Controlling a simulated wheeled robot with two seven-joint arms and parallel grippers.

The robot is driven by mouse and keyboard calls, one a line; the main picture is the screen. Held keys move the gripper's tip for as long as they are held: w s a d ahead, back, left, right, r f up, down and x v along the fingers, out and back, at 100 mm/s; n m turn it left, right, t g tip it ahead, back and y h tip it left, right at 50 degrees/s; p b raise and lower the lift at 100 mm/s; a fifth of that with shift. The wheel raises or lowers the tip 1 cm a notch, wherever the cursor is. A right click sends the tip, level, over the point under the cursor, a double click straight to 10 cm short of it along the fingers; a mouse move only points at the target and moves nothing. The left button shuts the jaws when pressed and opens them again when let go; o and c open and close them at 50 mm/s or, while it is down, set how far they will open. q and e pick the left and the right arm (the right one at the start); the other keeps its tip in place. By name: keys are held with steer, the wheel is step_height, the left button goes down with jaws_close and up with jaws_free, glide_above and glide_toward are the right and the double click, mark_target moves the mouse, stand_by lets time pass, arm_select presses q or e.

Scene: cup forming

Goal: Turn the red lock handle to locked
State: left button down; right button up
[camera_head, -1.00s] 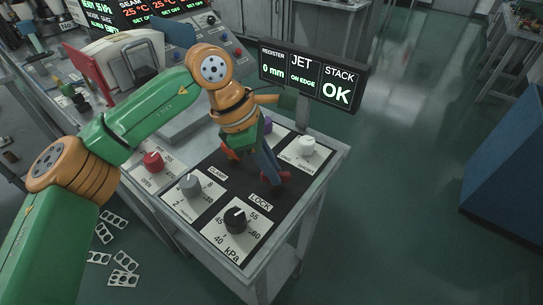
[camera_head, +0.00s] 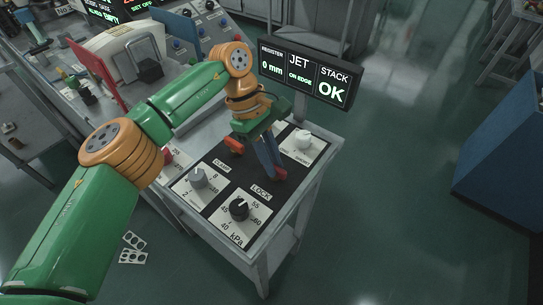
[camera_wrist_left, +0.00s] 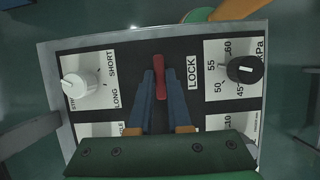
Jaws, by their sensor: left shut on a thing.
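The red lock handle (camera_wrist_left: 160,64) sits on the black panel (camera_wrist_left: 128,60) beside the LOCK label (camera_wrist_left: 192,71). In the wrist view it runs nearly straight up the picture. My left gripper (camera_wrist_left: 160,80) is shut on the handle, with a blue finger on each side of its near part. In the head view my left gripper (camera_head: 273,171) reaches down to the panel, and a bit of the red handle (camera_head: 283,174) shows at its fingertips. Most of the handle is hidden there by the fingers. My right gripper is in neither view.
A black kPa knob (camera_head: 239,209), a grey knob (camera_head: 198,178) and a white knob (camera_head: 303,139) stand around the handle. Open floor lies to the right.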

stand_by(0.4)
arm_select(q)
steer(key=c, duration=0.9)
jaws_free()
steer(key=shift+o, duration=0.2)
steer(key=shift+r, duration=0.15)
steer(key=v, duration=0.4)
steer(key=shift+w+r, duration=0.15)
steer(key=shift+r, duration=0.2)
steer(key=shift+p+v, duration=0.65)
steer(key=shift+v, duration=0.4)
